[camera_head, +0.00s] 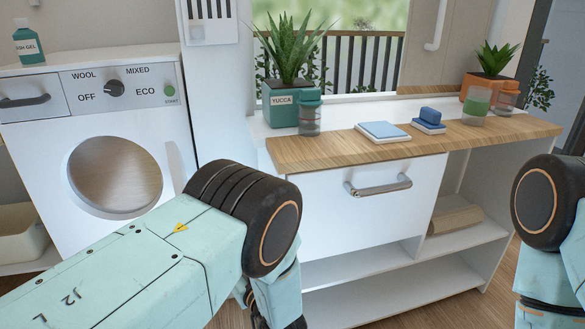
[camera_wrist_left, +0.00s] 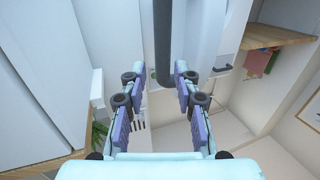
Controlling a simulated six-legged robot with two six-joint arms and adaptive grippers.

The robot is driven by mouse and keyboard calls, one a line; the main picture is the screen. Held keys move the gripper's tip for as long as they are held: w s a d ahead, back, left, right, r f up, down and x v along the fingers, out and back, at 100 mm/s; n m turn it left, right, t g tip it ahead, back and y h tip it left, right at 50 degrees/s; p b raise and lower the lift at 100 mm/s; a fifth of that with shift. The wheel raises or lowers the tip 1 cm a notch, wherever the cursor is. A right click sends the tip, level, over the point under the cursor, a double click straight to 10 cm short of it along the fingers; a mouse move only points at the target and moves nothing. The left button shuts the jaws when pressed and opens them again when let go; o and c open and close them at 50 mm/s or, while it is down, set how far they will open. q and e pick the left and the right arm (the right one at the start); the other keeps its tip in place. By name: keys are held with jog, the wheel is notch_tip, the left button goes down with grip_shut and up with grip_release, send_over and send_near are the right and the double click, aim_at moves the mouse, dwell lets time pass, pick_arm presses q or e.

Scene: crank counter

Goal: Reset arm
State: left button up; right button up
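My left arm (camera_head: 150,265) reaches in from the left in the head view, in front of the counter; its gripper is outside that view. In the left wrist view my left gripper (camera_wrist_left: 161,78) is open, its two fingers well apart. A dark grey rod (camera_wrist_left: 163,45) comes down from the top edge and ends between the fingers in the picture; I cannot tell its distance, and neither finger visibly touches it. My right arm (camera_head: 545,205) shows at the right edge of the head view, and its gripper is not in view.
The wooden-topped counter (camera_head: 350,150) has a drawer with a metal handle (camera_head: 378,187). On it are a yucca pot (camera_head: 285,108), blue-and-white items (camera_head: 383,131), a glass (camera_head: 476,105) and an orange pot (camera_head: 485,92). A washing machine (camera_head: 45,135) stands left. Shelves below hold a wooden piece (camera_head: 453,220).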

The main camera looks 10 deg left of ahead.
pick_arm(q)
jog(key=s+f+m+g+h+p, duration=0.1)
jog(key=s+f+m+g+h, duration=0.55)
jog(key=s+f, duration=0.65)
jog(key=s+r+m+g+h+p, duration=0.1)
jog(key=s+r+g+h+p, duration=0.1)
jog(key=s, duration=1.1)
jog(key=s+r+m+g+h+p, duration=0.1)
jog(key=s+r+g+h+p, duration=0.1)
jog(key=s, duration=1.1)
jog(key=shift+s+a+g+h, duration=0.2)
jog(key=shift+g+h, duration=0.65)
jog(key=shift+g, duration=0.3)
jog(key=shift+w, duration=0.1)
